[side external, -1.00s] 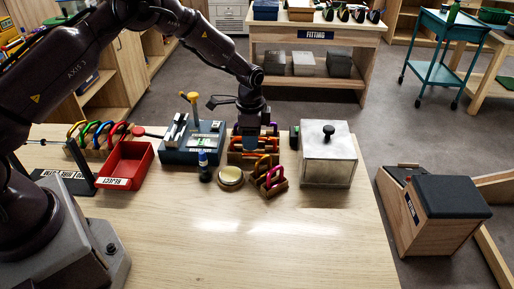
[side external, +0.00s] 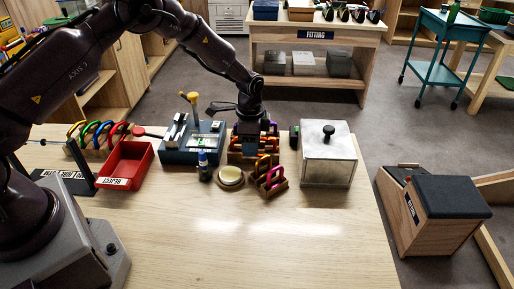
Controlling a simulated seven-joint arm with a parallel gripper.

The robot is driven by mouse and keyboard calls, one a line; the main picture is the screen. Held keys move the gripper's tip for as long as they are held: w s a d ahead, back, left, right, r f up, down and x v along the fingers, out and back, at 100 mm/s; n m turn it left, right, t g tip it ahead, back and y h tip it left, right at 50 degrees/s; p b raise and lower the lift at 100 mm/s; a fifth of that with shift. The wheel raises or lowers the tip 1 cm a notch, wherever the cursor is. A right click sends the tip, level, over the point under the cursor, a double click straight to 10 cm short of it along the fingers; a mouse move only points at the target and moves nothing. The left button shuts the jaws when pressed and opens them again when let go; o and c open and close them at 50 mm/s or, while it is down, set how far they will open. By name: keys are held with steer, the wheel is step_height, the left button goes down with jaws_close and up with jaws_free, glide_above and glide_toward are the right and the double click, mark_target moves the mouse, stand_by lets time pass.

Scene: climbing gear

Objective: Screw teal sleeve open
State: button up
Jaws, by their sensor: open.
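My gripper (side external: 249,140) points down over a wooden rack of carabiners (side external: 240,156) near the table's middle. The jaws are open, but the fingertips are small and partly lost among the coloured carabiners. A smaller wooden stand with orange, yellow and pink carabiners (side external: 270,180) is just in front. A teal sleeve cannot be picked out at this size; my gripper and the rack may hide it.
A round pale-topped dish (side external: 230,175) and a small blue bottle (side external: 203,165) stand in front of a blue tool block (side external: 180,152). A red bin (side external: 125,180) is left; a lidded metal box (side external: 328,168) is right. The front table is clear.

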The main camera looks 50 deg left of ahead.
steer(key=shift+s+d, duration=0.5)
steer(key=shift+r, duration=1.4)
steer(key=shift+w+a, duration=0.85)
